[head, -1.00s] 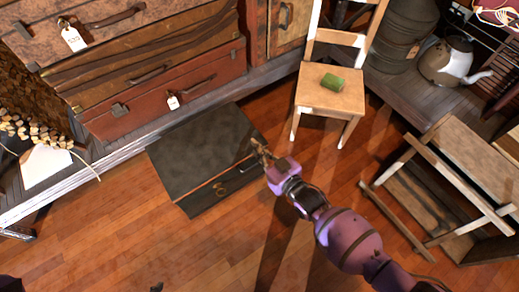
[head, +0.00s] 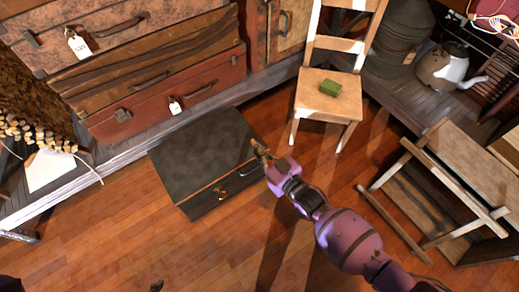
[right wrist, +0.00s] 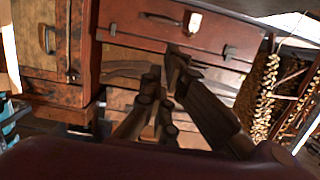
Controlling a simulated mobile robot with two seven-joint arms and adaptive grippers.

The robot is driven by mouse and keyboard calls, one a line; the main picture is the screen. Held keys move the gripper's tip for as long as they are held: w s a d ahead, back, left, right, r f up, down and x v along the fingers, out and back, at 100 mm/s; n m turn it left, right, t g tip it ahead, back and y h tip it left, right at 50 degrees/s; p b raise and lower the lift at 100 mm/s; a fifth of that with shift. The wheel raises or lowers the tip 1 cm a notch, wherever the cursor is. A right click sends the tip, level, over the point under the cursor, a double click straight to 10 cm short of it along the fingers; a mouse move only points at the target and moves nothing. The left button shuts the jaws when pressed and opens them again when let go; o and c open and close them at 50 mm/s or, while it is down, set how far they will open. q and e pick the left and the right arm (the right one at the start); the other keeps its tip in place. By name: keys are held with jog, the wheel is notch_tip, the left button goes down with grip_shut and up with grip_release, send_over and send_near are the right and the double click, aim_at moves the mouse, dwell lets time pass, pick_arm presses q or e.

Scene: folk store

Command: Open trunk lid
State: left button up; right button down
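The dark trunk (head: 200,152) lies on the wooden floor left of the middle in the head view. Its flat lid looks shut, with a thin orange-brown line along the front edge and a brass clasp (head: 221,192) on the front face. My right gripper (head: 259,148) is at the trunk's right edge; whether it touches the trunk is unclear. In the right wrist view its dark fingers (right wrist: 165,68) have their tips close together, and I see nothing clearly held between them. A small dark tip at the head view's bottom edge may be my left gripper (head: 157,286).
Stacked suitcases (head: 165,97) on a low grey platform stand behind the trunk. A wooden stand (head: 475,175) is at the right. The floor in front of the trunk is clear.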

pick_arm(q)
jog(key=shift+w+r+p, duration=0.15)
jog(key=shift+r+p, duration=0.4)
jog(key=shift+r, duration=0.05)
jog(key=shift+w+r+p, duration=0.15)
jog(key=shift+r+p, duration=0.35)
jog(key=shift+r, duration=0.1)
pick_arm(e)
jog(key=shift+r, duration=1.3)
pick_arm(q)
jog(key=shift+w+r+t+p, duration=0.15)
jog(key=shift+r+p, duration=0.4)
jog(key=shift+r, duration=0.05)
jog(key=shift+w+r+t+p, duration=0.15)
jog(key=shift+r+p, duration=0.4)
jog(key=shift+r, duration=0.05)
pick_arm(e)
notch_tip(320, 180, up, 3)
jog(key=shift+f, duration=0.2)
pick_arm(q)
jog(key=shift+w+r+p, duration=0.3)
jog(key=shift+r+p, duration=0.65)
jog(key=shift+w+r+p, duration=0.25)
jog(key=shift+r+p, duration=0.65)
jog(key=shift+r, duration=0.05)
pick_arm(e)
jog(key=f+v, duration=0.2)
jog(key=v, duration=0.8)
jog(key=shift+s+d, duration=0.4)
jog(key=shift+s, duration=0.05)
